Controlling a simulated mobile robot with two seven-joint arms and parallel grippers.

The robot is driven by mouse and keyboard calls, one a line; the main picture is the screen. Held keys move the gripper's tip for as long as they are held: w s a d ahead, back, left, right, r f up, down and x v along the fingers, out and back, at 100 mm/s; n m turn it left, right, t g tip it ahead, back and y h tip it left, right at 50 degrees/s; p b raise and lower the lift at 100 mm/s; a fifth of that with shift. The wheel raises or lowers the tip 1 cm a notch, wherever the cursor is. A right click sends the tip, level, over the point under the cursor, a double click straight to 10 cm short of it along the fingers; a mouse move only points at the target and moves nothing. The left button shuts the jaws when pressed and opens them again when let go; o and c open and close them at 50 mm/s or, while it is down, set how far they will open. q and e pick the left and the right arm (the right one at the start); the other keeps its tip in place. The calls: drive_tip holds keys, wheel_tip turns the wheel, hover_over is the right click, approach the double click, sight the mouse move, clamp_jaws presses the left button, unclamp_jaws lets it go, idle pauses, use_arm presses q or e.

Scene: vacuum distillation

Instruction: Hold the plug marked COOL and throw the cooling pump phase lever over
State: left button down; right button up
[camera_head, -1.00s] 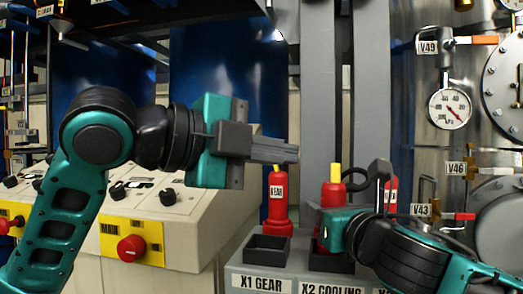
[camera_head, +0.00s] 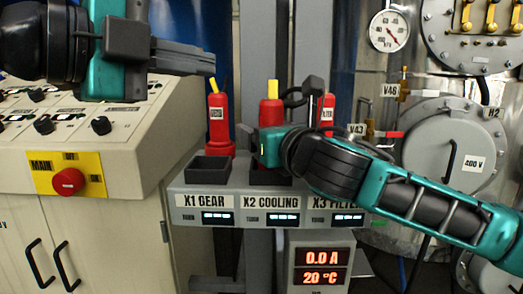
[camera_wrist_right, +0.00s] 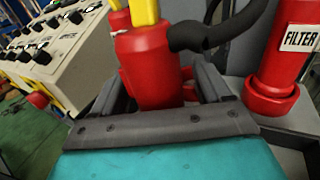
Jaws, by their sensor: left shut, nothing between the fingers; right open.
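The red plug with a yellow top (camera_head: 269,106) stands at the X2 COOLING socket; its own marking is not readable. It also shows in the right wrist view (camera_wrist_right: 148,62), upright between the fingers of my right gripper (camera_wrist_right: 155,88). Those fingers are open on either side of it, and I cannot tell whether they touch it. In the head view my right arm hides its lower part and socket. My left gripper (camera_head: 207,62) is shut and empty, up to the left above the X1 GEAR plug (camera_head: 217,120). I cannot pick out the cooling pump phase lever.
The FILTER plug (camera_head: 327,112) stands close on the right, partly behind my right arm; it also shows in the wrist view (camera_wrist_right: 285,60). A sloped control console (camera_head: 90,150) with a MAIN red knob (camera_head: 68,182) is at left. The display (camera_head: 320,265) reads 0.0 A and 20 °C.

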drive_tip(key=shift+s+r, duration=0.1)
drive_tip(key=v, duration=1.2)
drive_tip(key=shift+o, duration=0.2)
drive_tip(key=shift+o, duration=0.7)
